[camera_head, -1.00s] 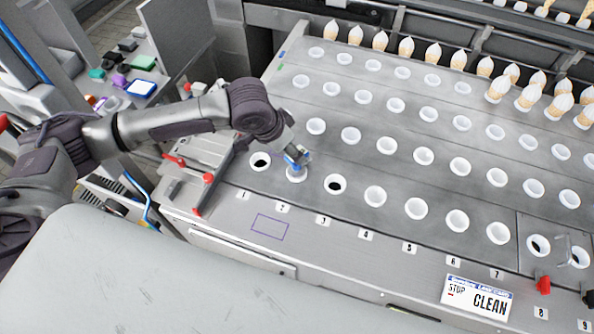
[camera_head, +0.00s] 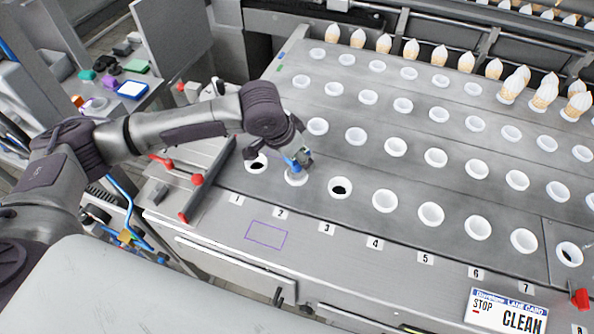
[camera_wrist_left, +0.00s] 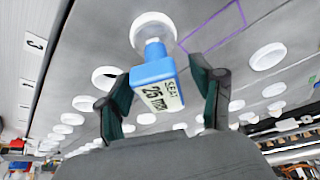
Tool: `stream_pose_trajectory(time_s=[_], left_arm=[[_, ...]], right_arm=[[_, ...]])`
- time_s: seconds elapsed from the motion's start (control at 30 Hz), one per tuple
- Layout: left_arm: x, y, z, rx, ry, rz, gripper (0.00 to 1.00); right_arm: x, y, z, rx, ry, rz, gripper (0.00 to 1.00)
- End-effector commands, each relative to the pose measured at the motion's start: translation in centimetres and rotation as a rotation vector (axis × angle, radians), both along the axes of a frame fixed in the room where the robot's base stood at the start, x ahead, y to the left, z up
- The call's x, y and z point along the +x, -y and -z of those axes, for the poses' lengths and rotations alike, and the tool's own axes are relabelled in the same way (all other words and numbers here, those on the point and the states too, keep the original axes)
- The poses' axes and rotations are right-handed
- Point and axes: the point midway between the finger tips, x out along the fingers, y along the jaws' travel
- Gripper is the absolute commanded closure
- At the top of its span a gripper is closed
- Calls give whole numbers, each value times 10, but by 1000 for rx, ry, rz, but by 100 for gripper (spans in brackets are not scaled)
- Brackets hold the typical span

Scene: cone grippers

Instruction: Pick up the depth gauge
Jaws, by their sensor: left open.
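In the head view the blue of the gauge (camera_head: 291,163) shows above the white ring (camera_head: 296,179) behind label 2, partly hidden by my gripper. My left gripper (camera_head: 300,162) is over that ring. In the left wrist view its dark fingers (camera_wrist_left: 160,78) stand open on either side of the gauge, with gaps visible. My right gripper is not in view.
Rows of white rings cover the metal deck, several with cones (camera_head: 545,92) at the back right. A red-ended bar (camera_head: 205,180) lies left of the gauge. A purple outline (camera_head: 266,235) marks bare deck in front. A "STOP CLEAN" card (camera_head: 506,313) is at front right.

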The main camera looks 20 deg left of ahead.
Motion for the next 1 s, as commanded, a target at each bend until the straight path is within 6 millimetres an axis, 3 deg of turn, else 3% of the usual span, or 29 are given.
stream_pose_trajectory(time_s=[0.13, 0.53, 1.0], left_arm=[[0, 0, -1, 0, 0, 0, 35], [0, 0, -1, -1, 1, 0, 100], [1, 0, -10, -2, 5, 0, 100]], right_arm=[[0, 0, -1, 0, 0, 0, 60], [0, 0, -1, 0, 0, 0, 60], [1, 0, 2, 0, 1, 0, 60]])
